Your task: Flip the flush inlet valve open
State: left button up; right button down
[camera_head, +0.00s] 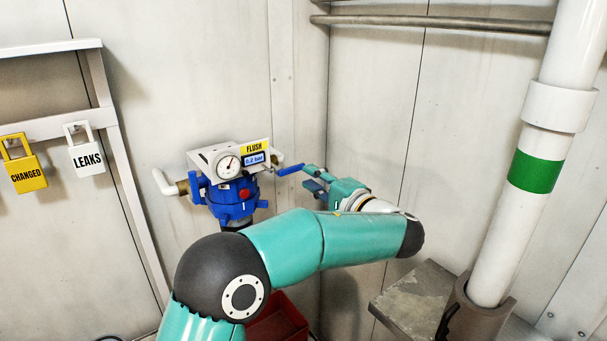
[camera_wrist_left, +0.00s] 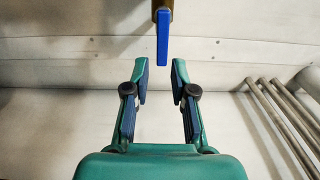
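The flush inlet valve's blue lever (camera_head: 290,170) sticks out to the right of the blue flush unit (camera_head: 232,200), under the yellow FLUSH label (camera_head: 255,146). In the left wrist view the blue lever (camera_wrist_left: 162,38) hangs from a brass fitting (camera_wrist_left: 163,8). My left gripper (camera_head: 308,179) is just right of the lever's free end. Its two fingers are apart in the left wrist view (camera_wrist_left: 161,78), with the lever's end just ahead of the gap and nothing held. I cannot tell whether a finger touches the lever. My right gripper is out of view.
A white gauge (camera_head: 228,166) and a small blue display sit on top of the unit. A white frame with padlocks (camera_head: 86,156) stands at the left. A white pipe with a green band (camera_head: 536,170) rises at the right. A red bin (camera_head: 280,322) is below.

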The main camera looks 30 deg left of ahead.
pick_arm(q)
jog(key=v, duration=0.7)
jog(key=shift+s+f, duration=0.1)
